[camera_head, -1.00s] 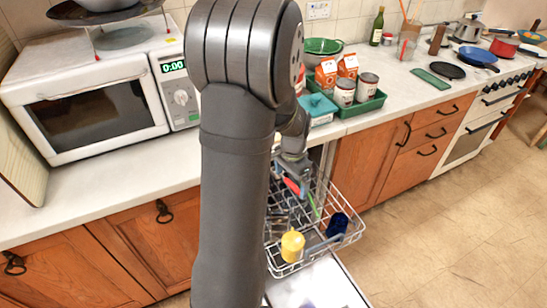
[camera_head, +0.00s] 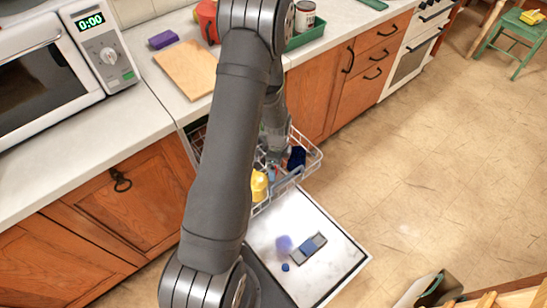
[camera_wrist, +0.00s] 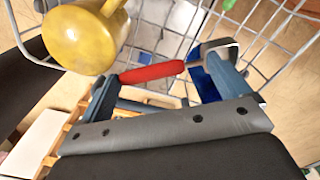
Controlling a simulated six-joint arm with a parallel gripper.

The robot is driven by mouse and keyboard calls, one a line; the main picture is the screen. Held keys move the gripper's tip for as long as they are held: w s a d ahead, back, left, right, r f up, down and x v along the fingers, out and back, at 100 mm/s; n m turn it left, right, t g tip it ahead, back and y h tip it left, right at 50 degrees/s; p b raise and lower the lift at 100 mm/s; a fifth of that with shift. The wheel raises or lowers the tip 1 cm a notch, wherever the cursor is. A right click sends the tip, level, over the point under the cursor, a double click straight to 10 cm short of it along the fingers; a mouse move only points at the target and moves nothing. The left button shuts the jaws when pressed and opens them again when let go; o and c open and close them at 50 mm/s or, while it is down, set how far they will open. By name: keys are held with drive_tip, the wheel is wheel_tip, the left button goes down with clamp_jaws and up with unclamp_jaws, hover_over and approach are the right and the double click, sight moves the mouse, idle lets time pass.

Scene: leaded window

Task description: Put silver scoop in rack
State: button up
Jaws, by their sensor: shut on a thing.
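My gripper (camera_wrist: 160,78) is low inside the wire dish rack (camera_head: 312,158). In the wrist view a red handle (camera_wrist: 152,73) lies crosswise between its fingers, with a grey metal piece (camera_wrist: 216,46) by the right finger. I take these to be the silver scoop, though the join between them is not clear. The gripper is shut on it. In the head view my arm mostly hides the gripper and the scoop. A yellow mug (camera_head: 259,185) is in the rack, also close at upper left in the wrist view (camera_wrist: 82,40). A dark blue mug (camera_head: 297,158) is to the right.
The open dishwasher door (camera_head: 335,262) lies below the rack, with a grey-blue item (camera_head: 307,246) and a small blue piece on it. A cutting board (camera_head: 187,68) and a purple sponge (camera_head: 163,39) are on the counter.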

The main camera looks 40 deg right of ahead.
drive_tip(key=shift+f, duration=3.6)
drive_tip(key=o, duration=0.8)
drive_tip(key=shift+c, duration=0.2)
drive_tip(key=shift+r, duration=4)
